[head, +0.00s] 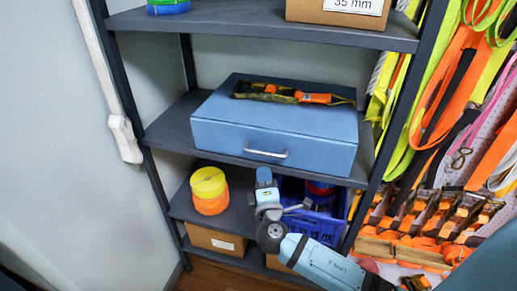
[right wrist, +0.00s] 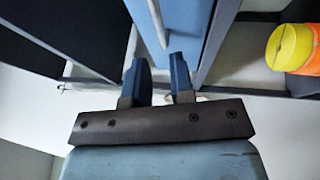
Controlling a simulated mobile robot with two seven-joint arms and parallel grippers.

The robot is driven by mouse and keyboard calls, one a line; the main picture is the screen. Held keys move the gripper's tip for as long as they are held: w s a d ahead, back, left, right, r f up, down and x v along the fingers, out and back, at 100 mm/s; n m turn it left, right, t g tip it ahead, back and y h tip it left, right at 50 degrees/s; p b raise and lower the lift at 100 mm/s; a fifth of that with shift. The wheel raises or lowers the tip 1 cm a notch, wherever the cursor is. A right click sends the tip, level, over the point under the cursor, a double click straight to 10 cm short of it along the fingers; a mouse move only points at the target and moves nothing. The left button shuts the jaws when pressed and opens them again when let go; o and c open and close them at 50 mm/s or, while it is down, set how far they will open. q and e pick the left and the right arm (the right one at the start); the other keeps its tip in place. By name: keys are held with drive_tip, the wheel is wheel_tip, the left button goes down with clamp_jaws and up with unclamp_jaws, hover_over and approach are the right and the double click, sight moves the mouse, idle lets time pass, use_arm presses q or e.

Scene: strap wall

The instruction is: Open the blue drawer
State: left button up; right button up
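The blue drawer (head: 275,128) is a wide box on the middle shelf, with its front face flush and looking closed. Its silver bar handle (head: 266,153) is low on the middle of the front. The drawer front (right wrist: 188,22) and the handle (right wrist: 156,20) also show in the right wrist view. My right gripper (head: 265,178) is just below the handle in the head view. In the right wrist view its two fingers (right wrist: 160,66) are apart with nothing between them, and the handle lies beyond their tips, not touched. My left gripper is not in view.
An orange and camouflage ratchet strap (head: 290,94) lies on the drawer. Below, yellow and orange strap rolls (head: 209,188) and a blue crate (head: 318,223) stand on the lower shelf. Shelf posts (head: 387,130) flank the drawer; straps (head: 450,100) hang at the right.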

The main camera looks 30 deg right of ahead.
sight(259, 152)
drive_tip(key=p+x, duration=0.2)
drive_tip(key=x, duration=0.6)
drive_tip(key=shift+a+r, duration=0.1)
drive_tip(key=shift+a, duration=0.05)
drive_tip(key=shift+w+d, duration=0.25)
drive_tip(key=shift+w, duration=0.3)
clamp_jaws()
